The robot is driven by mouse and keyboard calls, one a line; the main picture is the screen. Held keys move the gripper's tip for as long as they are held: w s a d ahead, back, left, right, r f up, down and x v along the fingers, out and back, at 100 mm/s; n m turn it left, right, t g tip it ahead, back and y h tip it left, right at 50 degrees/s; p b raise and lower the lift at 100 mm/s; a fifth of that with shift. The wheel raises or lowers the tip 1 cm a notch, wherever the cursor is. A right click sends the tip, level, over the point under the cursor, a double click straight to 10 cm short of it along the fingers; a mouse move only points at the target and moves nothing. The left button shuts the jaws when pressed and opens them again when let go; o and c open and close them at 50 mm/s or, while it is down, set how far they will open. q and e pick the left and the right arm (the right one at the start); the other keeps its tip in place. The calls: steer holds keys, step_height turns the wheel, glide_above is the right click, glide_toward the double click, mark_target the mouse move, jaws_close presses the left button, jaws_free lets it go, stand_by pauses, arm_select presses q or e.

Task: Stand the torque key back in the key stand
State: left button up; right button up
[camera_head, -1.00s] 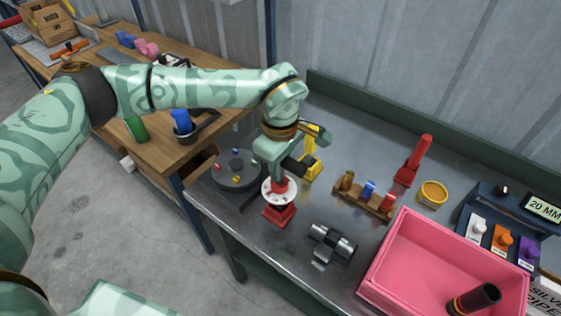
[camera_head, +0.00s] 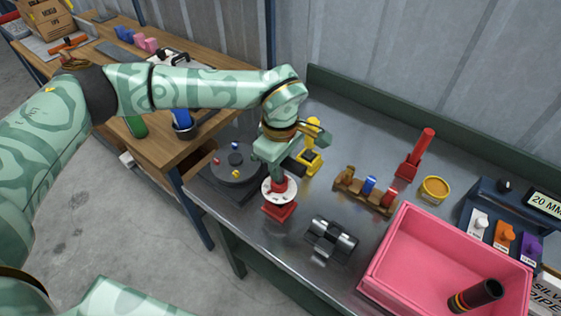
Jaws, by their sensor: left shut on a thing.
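My left gripper (camera_head: 277,175) points down at the middle of the steel bench and is shut on the red grip of the torque key (camera_head: 279,186). The key has a white round dial with marks around its shaft. Directly below the dial is a red block (camera_head: 279,210), which looks like the key stand. The dial and gripper hide the top of the block, so I cannot tell how far the key sits in it. The key looks about upright. My right gripper is not in view.
A dark round turntable (camera_head: 236,166) and a yellow tool (camera_head: 311,160) are close to the gripper. A metal clamp (camera_head: 331,238), a wooden rack (camera_head: 365,192), a red lever (camera_head: 418,152) and a pink crate (camera_head: 391,236) stand to the right. Bare bench lies behind the rack.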

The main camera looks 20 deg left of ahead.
arm_select(q)
steer(key=shift+f+b, duration=0.3)
steer(key=shift+f, duration=0.5)
steer(key=o, duration=1.1)
